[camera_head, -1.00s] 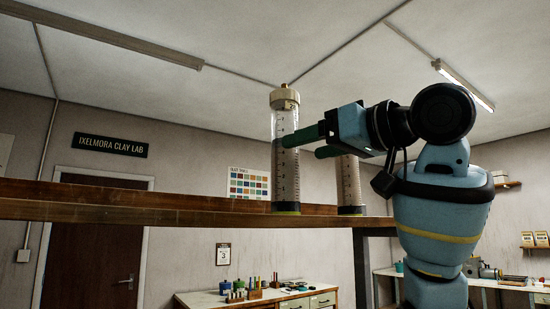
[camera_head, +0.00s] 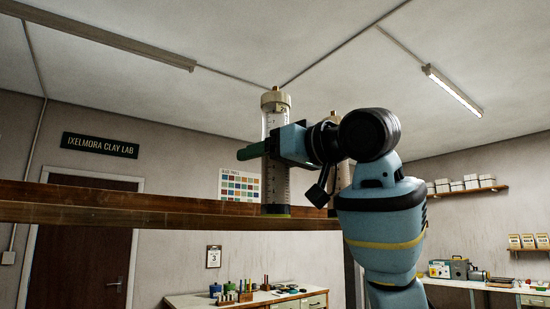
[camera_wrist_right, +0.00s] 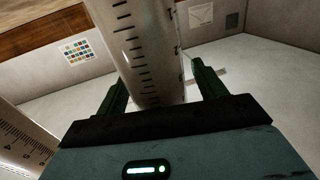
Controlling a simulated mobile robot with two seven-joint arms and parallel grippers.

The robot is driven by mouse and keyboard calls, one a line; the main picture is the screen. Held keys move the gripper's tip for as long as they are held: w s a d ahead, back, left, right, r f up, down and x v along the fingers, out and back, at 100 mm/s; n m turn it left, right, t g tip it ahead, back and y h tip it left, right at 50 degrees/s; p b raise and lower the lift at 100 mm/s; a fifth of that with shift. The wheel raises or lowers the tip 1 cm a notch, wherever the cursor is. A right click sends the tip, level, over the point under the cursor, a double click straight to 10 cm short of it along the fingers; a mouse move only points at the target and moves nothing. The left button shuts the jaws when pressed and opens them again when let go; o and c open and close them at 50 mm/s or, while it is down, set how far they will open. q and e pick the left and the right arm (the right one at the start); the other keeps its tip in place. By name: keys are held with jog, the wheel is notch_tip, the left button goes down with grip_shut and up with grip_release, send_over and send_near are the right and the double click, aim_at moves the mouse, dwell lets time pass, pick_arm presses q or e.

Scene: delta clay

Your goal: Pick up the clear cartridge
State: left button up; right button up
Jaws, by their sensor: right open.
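A tall clear cartridge (camera_head: 276,190) with a graduated scale and a pale cap stands upright on the wooden shelf (camera_head: 150,212). My right gripper (camera_head: 257,151) is open at about its mid-height, and a green finger shows across it. In the right wrist view the cartridge (camera_wrist_right: 150,50) is between the two green fingers, with a visible gap at the right finger. A second graduated cartridge (camera_head: 344,176) stands farther back, partly hidden by my right arm. In the wrist view it appears to be the tube at lower left (camera_wrist_right: 22,142). My left gripper is not in view.
The shelf is bare to the left of the cartridges. The second cartridge is close on the right of the first. A workbench (camera_head: 240,298) with small tools stands lower down at the back. A door (camera_head: 85,260) is at the left.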

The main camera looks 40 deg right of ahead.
jog(key=shift+s, duration=0.1)
jog(key=c, duration=1.3)
jog(key=shift+r, duration=0.2)
jog(key=s+r, duration=0.1)
jog(key=s, duration=0.4)
jog(key=s+a+r, duration=0.1)
jog(key=s+r, duration=0.1)
jog(key=s, duration=0.3)
jog(key=s+a+r, duration=0.1)
jog(key=s, duration=0.5)
jog(key=shift+a+r, duration=0.25)
jog(key=shift+r, duration=0.1)
